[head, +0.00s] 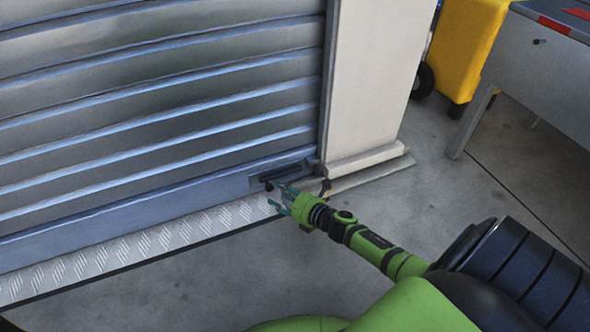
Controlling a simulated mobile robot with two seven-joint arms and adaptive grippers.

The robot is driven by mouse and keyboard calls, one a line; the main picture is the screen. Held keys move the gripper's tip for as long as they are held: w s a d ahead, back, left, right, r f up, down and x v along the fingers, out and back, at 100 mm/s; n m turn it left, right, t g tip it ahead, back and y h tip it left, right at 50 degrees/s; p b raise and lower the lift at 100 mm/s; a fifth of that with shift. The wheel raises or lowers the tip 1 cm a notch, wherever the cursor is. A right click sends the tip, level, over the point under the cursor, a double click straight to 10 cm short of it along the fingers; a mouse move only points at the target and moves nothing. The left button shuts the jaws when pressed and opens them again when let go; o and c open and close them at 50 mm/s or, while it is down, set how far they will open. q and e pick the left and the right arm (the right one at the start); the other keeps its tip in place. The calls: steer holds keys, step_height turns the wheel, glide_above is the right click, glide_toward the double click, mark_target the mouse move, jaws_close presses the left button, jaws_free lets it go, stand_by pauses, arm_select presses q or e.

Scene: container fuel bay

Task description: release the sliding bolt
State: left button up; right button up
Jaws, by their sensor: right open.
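The sliding bolt (284,174) is a dark bar on a plate at the lower right corner of the grey roller shutter (160,120), next to the door post. A small dark knob (269,186) shows at its left end. My right gripper (274,197) is open, with its teal fingers just in front of and below the bolt, close to the knob. I cannot tell whether a finger touches it. The fingers partly overlap the shutter's bottom rail and the tread-plate sill. My left gripper is not in view.
A white post (375,75) stands right of the shutter on a low plinth. A silver tread-plate sill (130,245) runs along the shutter's foot. A yellow wheeled unit (468,45) and a grey metal bench (540,70) stand at the upper right. Concrete floor between is clear.

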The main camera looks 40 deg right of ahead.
steer(key=v, duration=0.6)
stand_by(0.4)
